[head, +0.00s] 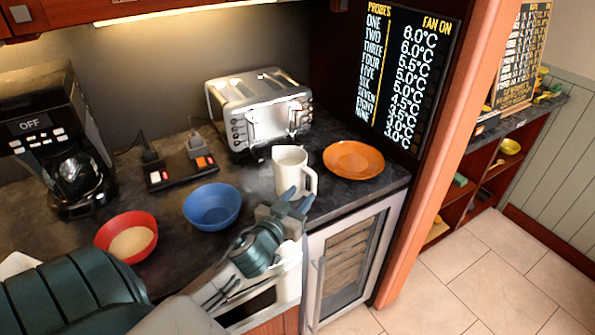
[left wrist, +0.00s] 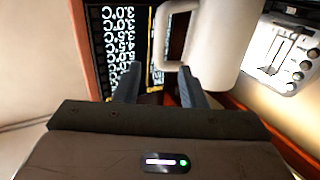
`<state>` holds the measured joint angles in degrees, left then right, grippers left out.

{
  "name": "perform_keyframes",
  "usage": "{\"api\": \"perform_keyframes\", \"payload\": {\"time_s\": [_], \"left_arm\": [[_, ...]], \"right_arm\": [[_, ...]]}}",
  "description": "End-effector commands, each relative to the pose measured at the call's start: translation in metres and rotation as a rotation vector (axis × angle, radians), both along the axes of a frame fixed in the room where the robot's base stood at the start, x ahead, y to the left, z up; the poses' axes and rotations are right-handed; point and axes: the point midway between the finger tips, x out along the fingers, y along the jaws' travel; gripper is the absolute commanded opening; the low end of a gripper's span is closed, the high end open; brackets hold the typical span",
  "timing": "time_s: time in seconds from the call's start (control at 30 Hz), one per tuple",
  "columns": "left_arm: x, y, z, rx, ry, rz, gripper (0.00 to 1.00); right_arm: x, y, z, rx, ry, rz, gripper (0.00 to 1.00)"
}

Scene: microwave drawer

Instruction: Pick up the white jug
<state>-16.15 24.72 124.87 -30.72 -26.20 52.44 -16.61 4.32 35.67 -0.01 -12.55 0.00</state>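The white jug (head: 290,172) stands upright on the dark counter, in front of the toaster, with its handle toward the right. In the left wrist view the jug (left wrist: 225,42) fills the upper right, its handle on its left side. My left gripper (head: 297,198) is at the jug's near side, low by the handle. Its two fingers (left wrist: 160,87) are apart, with the handle ahead of the gap between them; I cannot tell whether they touch it. The lower part of the jug is partly hidden by the gripper. My right gripper is not in view.
A steel toaster (head: 260,112) stands behind the jug. An orange plate (head: 353,160) lies to its right, and a blue bowl (head: 212,207) and red bowl (head: 126,237) to its left. A coffee maker (head: 62,150) is far left. A glass-door cooler (head: 350,262) sits below the counter.

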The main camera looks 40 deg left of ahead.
Motion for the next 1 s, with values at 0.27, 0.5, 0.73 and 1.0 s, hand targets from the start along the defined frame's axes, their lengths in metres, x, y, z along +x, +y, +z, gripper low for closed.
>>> {"api": "perform_keyframes", "payload": {"time_s": [0.27, 0.5, 0.73, 1.0], "left_arm": [[0.027, 0.003, 0.002, 0.000, 0.000, 0.001, 0.37], [0.054, 0.005, 0.008, -0.002, 0.001, 0.002, 0.37], [0.076, 0.007, 0.004, 0.000, 0.003, 0.001, 0.37], [0.077, 0.007, 0.002, 0.001, 0.002, 0.000, 0.31]], "right_arm": [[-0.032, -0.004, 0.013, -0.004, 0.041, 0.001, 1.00], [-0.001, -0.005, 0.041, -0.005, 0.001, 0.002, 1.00], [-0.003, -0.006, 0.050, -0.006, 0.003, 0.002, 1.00], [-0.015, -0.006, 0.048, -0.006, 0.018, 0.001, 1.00]]}}
